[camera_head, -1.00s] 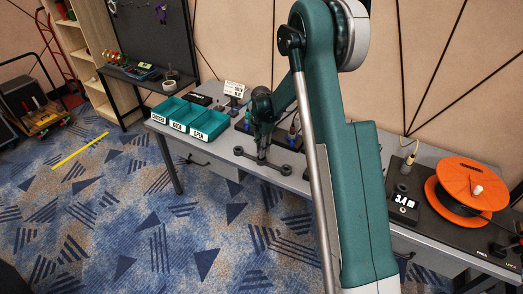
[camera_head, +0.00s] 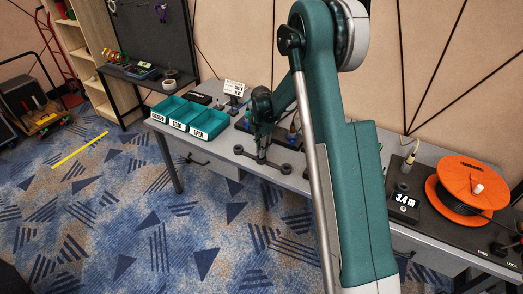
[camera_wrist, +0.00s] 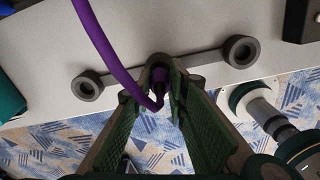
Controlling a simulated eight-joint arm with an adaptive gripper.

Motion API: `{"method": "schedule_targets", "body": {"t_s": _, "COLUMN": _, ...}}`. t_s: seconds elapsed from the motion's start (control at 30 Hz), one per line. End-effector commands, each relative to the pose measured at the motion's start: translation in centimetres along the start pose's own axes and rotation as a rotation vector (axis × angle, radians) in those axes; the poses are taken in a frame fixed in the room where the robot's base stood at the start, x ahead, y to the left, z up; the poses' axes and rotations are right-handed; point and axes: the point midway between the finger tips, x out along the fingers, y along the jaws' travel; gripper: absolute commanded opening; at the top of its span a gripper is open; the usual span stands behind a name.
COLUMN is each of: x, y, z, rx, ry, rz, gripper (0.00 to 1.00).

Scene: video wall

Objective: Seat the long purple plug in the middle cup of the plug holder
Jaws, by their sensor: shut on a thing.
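The plug holder (camera_wrist: 200,63) is a dark bar with a round cup at each end and one in the middle. It lies along the table's front edge. The left cup (camera_wrist: 88,86) and right cup (camera_wrist: 240,50) look empty. The middle cup (camera_wrist: 159,60) is partly hidden by the fingers and plug. My gripper (camera_wrist: 162,100) is shut on the purple plug (camera_wrist: 160,80), right at the middle cup. I cannot tell whether the plug's end is inside the cup or above it. A purple cable (camera_wrist: 102,45) loops from it. The holder also shows in the head view (camera_head: 276,166).
Labelled teal bins (camera_head: 187,116) stand on the table at left. An orange cable reel (camera_head: 468,185) and a small display unit (camera_head: 403,202) stand at right. The table front edge is close beneath the holder, with carpet below.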

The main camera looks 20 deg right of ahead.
Motion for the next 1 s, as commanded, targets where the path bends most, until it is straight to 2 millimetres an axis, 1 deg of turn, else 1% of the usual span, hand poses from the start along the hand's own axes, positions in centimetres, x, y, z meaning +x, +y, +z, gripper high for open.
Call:
{"method": "schedule_targets", "body": {"t_s": 0.2, "x": 0.50, "y": 0.00, "z": 0.00, "rx": 0.000, "ry": 0.000, "rz": 0.000, "gripper": 0.04}}
{"method": "schedule_targets", "body": {"t_s": 0.67, "x": 0.55, "y": 0.00, "z": 0.00, "rx": 0.000, "ry": 0.000, "rz": 0.000, "gripper": 0.04}}
{"method": "schedule_targets", "body": {"t_s": 0.7, "x": 0.55, "y": 0.00, "z": 0.00, "rx": 0.000, "ry": 0.000, "rz": 0.000, "gripper": 0.19}}
{"method": "schedule_targets", "body": {"t_s": 0.8, "x": 0.55, "y": 0.00, "z": 0.00, "rx": 0.000, "ry": 0.000, "rz": 0.000, "gripper": 0.32}}
{"method": "schedule_targets", "body": {"t_s": 0.83, "x": 0.55, "y": 0.01, "z": 0.00, "rx": 0.000, "ry": 0.000, "rz": 0.000, "gripper": 0.34}}
{"method": "schedule_targets", "body": {"t_s": 1.0, "x": 0.55, "y": 0.00, "z": 0.00, "rx": 0.000, "ry": 0.000, "rz": 0.000, "gripper": 0.34}}
